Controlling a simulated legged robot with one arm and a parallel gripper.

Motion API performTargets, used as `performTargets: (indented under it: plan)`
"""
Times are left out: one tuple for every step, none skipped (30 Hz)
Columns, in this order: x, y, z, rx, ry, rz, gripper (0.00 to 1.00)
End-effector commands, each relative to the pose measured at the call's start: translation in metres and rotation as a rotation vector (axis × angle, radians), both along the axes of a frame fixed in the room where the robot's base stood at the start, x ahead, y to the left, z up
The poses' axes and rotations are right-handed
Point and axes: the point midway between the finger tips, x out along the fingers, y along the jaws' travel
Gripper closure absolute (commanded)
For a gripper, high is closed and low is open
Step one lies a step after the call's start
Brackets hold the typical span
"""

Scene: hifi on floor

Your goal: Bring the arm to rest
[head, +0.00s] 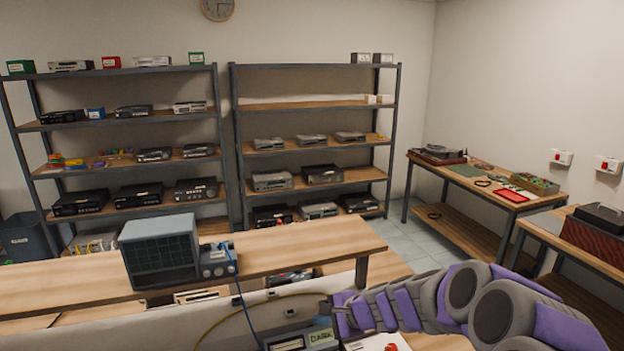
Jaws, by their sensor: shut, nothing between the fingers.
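My arm (430,302), grey with purple panels, reaches in from the lower right and points left across the bottom of the head view. My gripper (328,314) is at its left end, small and dark in the picture. It is shut with nothing held. It is above or in front of a low surface with a grey device marked with a label (305,340); whether it touches anything there I cannot tell.
Shelves (235,150) of electronics stand behind. Worktables (480,185) line the right wall. Tiled floor (410,245) shows between them.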

Motion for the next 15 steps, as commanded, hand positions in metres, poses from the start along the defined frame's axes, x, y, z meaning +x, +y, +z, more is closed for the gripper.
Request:
performTargets:
  plan:
    - [-0.02,0.01,0.015,-0.03,-0.026,0.078,1.0]
    - [-0.032,0.016,0.02,-0.046,-0.035,0.128,1.0]
    - [-0.05,0.022,0.028,-0.071,-0.048,0.192,1.0]
    - [-0.062,0.025,0.033,-0.092,-0.058,0.236,1.0]
    - [-0.075,0.028,0.037,-0.113,-0.065,0.281,1.0]
    - [-0.092,0.032,0.043,-0.141,-0.075,0.343,1.0]
    - [-0.106,0.033,0.045,-0.164,-0.081,0.386,1.0]
    - [-0.119,0.033,0.047,-0.187,-0.084,0.427,1.0]
    - [-0.137,0.034,0.05,-0.219,-0.087,0.484,1.0]
    - [-0.151,0.033,0.052,-0.241,-0.089,0.525,1.0]
    - [-0.164,0.031,0.053,-0.268,-0.089,0.565,1.0]
    - [-0.181,0.028,0.055,-0.304,-0.09,0.614,1.0]
    - [-0.195,0.025,0.055,-0.329,-0.088,0.653,1.0]
    - [-0.208,0.022,0.055,-0.355,-0.082,0.691,1.0]
    - [-0.226,0.016,0.055,-0.392,-0.076,0.737,1.0]
